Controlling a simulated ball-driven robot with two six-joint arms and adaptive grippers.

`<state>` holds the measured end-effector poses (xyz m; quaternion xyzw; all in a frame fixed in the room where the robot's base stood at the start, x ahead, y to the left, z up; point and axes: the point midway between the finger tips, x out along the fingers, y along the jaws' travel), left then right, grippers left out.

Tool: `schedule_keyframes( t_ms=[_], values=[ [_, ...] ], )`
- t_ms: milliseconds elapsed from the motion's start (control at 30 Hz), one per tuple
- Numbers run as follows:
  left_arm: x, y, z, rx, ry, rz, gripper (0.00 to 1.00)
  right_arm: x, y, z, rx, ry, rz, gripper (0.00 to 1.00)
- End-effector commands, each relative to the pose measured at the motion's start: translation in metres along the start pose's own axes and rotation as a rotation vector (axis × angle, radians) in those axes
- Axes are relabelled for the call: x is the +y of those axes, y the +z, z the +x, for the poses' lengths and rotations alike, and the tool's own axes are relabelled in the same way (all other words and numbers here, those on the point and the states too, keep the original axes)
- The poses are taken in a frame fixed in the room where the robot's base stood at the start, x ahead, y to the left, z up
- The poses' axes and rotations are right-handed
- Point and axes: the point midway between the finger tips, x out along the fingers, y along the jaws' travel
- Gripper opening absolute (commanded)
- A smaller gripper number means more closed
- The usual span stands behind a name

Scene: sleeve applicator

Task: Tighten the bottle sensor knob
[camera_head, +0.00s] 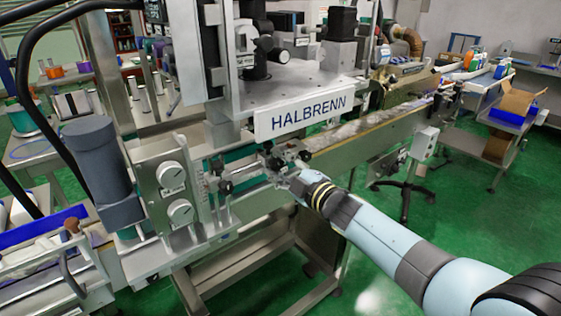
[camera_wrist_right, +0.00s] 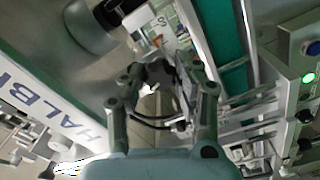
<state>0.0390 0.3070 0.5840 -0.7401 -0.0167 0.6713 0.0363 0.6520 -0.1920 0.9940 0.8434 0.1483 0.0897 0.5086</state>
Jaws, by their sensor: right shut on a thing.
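My right arm comes in from the lower right in the head view. Its gripper (camera_head: 284,171) is at the machine's conveyor rail, just below the HALBRENN sign. In the right wrist view the gripper's two fingers (camera_wrist_right: 161,84) stand on either side of a dark, lobed knob (camera_wrist_right: 158,72) and are shut on it. In the head view this knob is mostly hidden among the gripper's fingers and small black fittings. Another black knob (camera_head: 225,187) sits on the rail further left, free of the gripper. My left gripper is in neither view.
The white HALBRENN sign (camera_head: 305,109) hangs close above the gripper. A grey panel with two round dials (camera_head: 171,176) and a dark motor cylinder (camera_head: 98,160) stand to the left. The green floor (camera_head: 375,285) in front is open. A control box with a green light (camera_wrist_right: 308,78) shows in the wrist view.

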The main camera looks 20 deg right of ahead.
Motion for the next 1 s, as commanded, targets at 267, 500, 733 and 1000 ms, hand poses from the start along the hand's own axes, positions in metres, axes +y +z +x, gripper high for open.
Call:
schedule_keyframes(
  t_ms=[267, 500, 733, 1000],
  values=[
    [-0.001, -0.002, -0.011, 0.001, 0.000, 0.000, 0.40, -0.001, 0.001, -0.001, -0.004, -0.004, 0.225, 0.00],
    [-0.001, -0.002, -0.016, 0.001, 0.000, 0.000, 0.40, -0.002, 0.001, -0.001, -0.003, -0.004, 0.355, 0.00],
    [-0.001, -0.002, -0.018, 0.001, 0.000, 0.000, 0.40, -0.002, 0.001, -0.001, -0.004, -0.003, 0.415, 0.00],
    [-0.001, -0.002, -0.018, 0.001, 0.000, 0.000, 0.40, -0.003, 0.001, -0.001, -0.004, -0.003, 0.431, 0.00]
  ],
)
